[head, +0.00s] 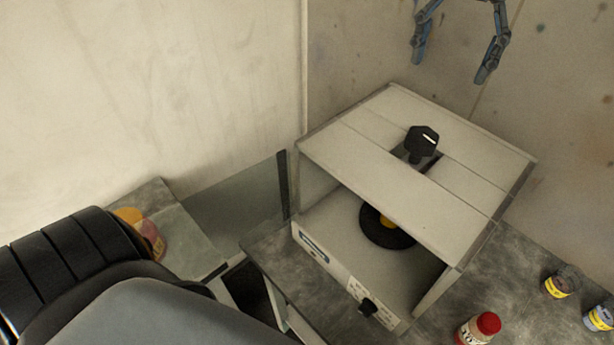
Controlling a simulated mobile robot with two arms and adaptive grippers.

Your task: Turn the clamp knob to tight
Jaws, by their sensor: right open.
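A black lobed knob (421,140) with a short white mark stands up from a slot in the top of a cream box-shaped booth (350,155). A smaller black knob (368,307) sits on the booth's front panel, beside a printed label. I cannot tell from the picture which of the two is the clamp knob. My right gripper (451,70) is at the top edge of the view, with its two blue fingers spread and nothing between them. It is apart from both knobs, and its upper part is cut off. My left gripper is not in view.
Inside the open booth lies a black disc (386,226) with a yellow centre. A red-capped bottle (478,328) and two small jars (560,283) (599,316) stand on the grey bench right of it. An orange-yellow object (143,233) is at left. Walls stand behind.

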